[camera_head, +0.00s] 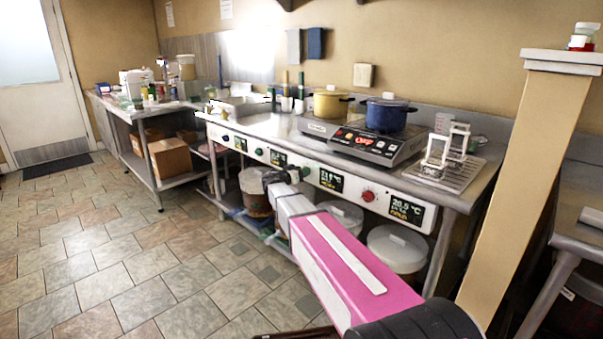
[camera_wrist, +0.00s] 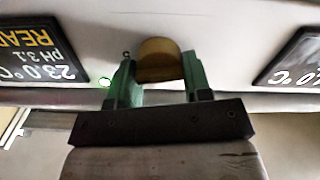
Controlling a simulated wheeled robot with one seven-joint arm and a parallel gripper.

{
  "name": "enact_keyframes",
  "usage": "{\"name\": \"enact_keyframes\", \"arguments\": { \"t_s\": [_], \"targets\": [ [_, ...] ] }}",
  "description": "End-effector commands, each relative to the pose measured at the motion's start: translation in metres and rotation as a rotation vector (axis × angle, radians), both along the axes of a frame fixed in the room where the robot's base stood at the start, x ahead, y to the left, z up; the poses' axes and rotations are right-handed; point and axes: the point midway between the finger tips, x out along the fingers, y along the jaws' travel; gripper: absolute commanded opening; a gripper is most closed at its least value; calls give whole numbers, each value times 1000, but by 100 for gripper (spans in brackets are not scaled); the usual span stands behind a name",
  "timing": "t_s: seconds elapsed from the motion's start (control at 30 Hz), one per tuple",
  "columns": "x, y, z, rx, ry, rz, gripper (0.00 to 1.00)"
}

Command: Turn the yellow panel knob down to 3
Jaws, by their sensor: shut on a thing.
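The yellow knob (camera_wrist: 158,58) is on the white panel and shows brownish yellow in the wrist view. My gripper (camera_wrist: 159,78) has its green fingers on either side of it, shut on it. The knob's dial marks and pointer cannot be read. In the head view my gripper (camera_head: 298,174) reaches the front panel (camera_head: 318,165) below the counter, and it hides the knob there.
A display (camera_wrist: 38,45) reading 23.0 °C and pH 3.1 shows upside down beside the knob. A red knob (camera_head: 368,196) is further right on the panel. Lidded buckets (camera_head: 397,247) stand below. A yellow pot (camera_head: 331,104) and blue pot (camera_head: 386,115) stand on the cooktop above.

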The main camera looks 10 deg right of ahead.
Motion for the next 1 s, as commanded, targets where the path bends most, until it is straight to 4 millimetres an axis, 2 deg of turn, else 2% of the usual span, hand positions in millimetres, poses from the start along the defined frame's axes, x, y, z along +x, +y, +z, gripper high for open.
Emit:
{"name": "enact_keyframes", "arguments": {
  "t_s": [0.7,1.0],
  "targets": [
    [2,2,-2,-394,543,0,22],
    [2,2,-3,-524,722,1,22]
  ]
}}
